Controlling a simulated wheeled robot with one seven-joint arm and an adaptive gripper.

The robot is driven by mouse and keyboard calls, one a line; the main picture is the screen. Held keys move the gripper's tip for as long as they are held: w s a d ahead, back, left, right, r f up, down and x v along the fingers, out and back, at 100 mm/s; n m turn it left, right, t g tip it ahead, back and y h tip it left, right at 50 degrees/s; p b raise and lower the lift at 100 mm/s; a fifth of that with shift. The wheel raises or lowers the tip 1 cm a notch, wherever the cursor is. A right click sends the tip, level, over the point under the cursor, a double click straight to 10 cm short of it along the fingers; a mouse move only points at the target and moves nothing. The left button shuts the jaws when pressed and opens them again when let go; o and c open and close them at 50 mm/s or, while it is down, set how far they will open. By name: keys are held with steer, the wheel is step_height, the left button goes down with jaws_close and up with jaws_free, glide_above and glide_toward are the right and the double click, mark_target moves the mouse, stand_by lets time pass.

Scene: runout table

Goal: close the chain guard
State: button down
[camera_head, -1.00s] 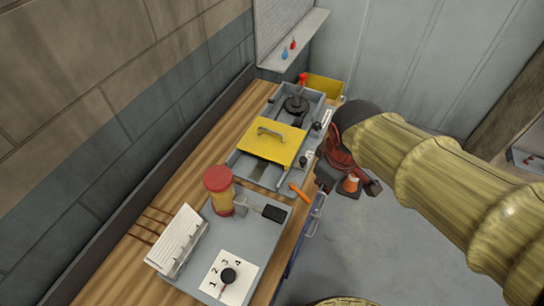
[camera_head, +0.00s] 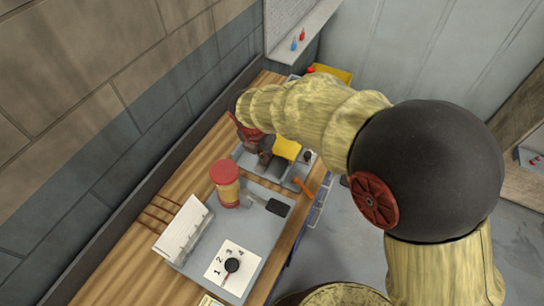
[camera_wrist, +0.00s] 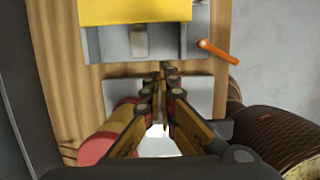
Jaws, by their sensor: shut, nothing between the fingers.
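The chain guard, which I take to be the yellow plate (camera_head: 287,148), is on the grey machine frame (camera_head: 297,174) on the bench. In the head view my arm hides most of it, including its handle. In the wrist view the yellow plate (camera_wrist: 135,11) fills the top, with a grey block under its edge. My gripper (camera_wrist: 163,72) is shut and empty, its fingertips just short of the frame's near edge in the picture. In the head view the gripper (camera_head: 264,152) is a dark shape at the frame, partly hidden. I cannot tell whether it touches anything.
An orange lever (camera_head: 303,187) sticks out at the bench's right edge. A wall runs along the left; open floor lies right.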

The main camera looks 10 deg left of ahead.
mark_target(286, 141)
steer(key=b+x, duration=0.1)
steer(key=x, duration=0.9)
steer(key=shift+b, duration=0.3)
steer(key=shift+w+d, duration=0.2)
steer(key=shift+w, duration=0.4)
steer(key=shift+w+d, duration=0.15)
steer(key=shift+w, duration=0.5)
steer(key=shift+w+d+r, duration=0.1)
steer(key=shift+w+d, duration=0.2)
steer(key=shift+w, duration=0.4)
steer(key=shift+w, duration=0.15)
steer(key=w+d+p, duration=0.1)
steer(key=w, duration=0.2)
steer(key=w+d+p, duration=0.1)
steer(key=w+p, duration=0.1)
steer(key=w, duration=0.1)
steer(key=w+d+p, duration=0.1)
steer(key=w, duration=0.2)
steer(key=shift+d+r+p, duration=0.1)
steer(key=shift+p, duration=0.3)
steer(key=shift+w+d, duration=0.1)
steer(key=shift+w, duration=0.15)
steer(key=shift+s, duration=0.1)
